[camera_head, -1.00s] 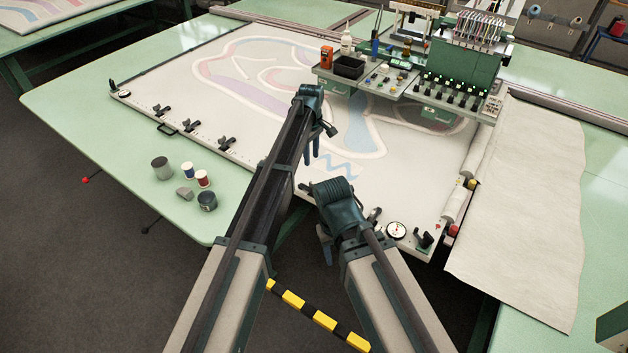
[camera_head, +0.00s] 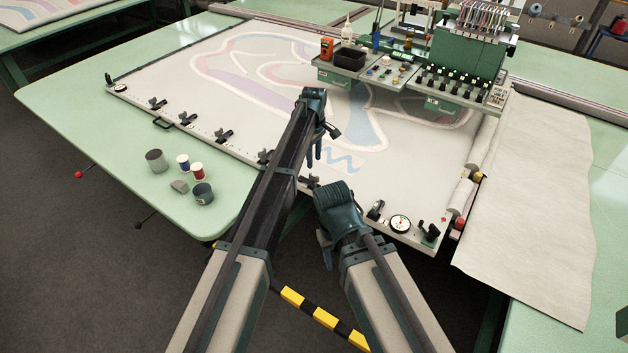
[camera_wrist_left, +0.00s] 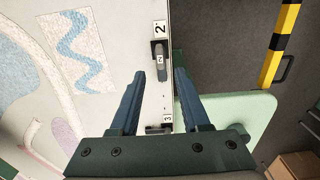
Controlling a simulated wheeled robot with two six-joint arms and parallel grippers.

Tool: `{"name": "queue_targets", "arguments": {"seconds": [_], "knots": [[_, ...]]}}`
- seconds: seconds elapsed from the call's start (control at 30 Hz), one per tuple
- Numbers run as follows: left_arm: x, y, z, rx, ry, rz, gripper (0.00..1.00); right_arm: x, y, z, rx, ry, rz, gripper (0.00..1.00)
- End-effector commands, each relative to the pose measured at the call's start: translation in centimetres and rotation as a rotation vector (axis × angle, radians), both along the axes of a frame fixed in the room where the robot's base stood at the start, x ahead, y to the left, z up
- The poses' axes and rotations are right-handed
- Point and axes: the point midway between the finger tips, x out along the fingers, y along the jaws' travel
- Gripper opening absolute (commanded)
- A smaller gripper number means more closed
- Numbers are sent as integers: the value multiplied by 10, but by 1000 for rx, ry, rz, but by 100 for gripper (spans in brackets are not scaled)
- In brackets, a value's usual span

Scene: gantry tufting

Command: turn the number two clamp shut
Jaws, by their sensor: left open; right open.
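The number two clamp (camera_wrist_left: 160,58) is a small dark clamp with a grey lever marked 2, on the frame's white edge rail in the left wrist view. Its lever lies along the rail, and a "2" label (camera_wrist_left: 159,27) is beside it. In the head view this clamp (camera_head: 310,182) shows between my two arms. My left gripper (camera_wrist_left: 160,72) is open and empty, its fingertips on either side of the rail near the lever's end; contact cannot be told. It also shows in the head view (camera_head: 313,160). My right gripper (camera_head: 325,252) is open, hanging in front of the table edge.
Clamp three (camera_wrist_left: 158,128) sits farther along the rail, partly behind my left gripper. Another clamp (camera_head: 376,210) and a round dial (camera_head: 400,223) are to the right. Cups and spools (camera_head: 183,162) stand on the green table at left. The tufting head (camera_head: 465,60) is at the back.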

Motion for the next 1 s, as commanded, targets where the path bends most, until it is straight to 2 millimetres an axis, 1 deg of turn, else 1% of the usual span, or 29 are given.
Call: {"name": "queue_targets", "arguments": {"seconds": [0.03, 0.4, 0.5, 0.6, 0.87, 0.9, 0.97, 1.0], "knots": [[0, 0, -15, 0, 0, 0, 46, 0, 0, -15, 0, 0, 0, 50], [0, 0, -63, 0, 0, 0, 46, 0, 0, -63, 0, 0, -1, 50], [0, 0, -71, 0, 0, 0, 46, 0, 0, -71, 0, 0, -1, 50], [0, 0, -74, 0, 0, 0, 46, 0, 0, -74, 0, 0, -1, 50], [0, 0, -73, 0, 0, 0, 46, 0, 0, -73, 0, 0, -1, 50], [0, 0, -73, 0, 0, 0, 43, 0, 0, -73, 0, 0, -1, 50], [0, 0, -73, 0, 0, 0, 32, 0, 0, -73, 0, 0, -1, 50], [0, 0, -73, 0, 0, 0, 25, 0, 0, -73, 0, 0, -1, 50]]}}
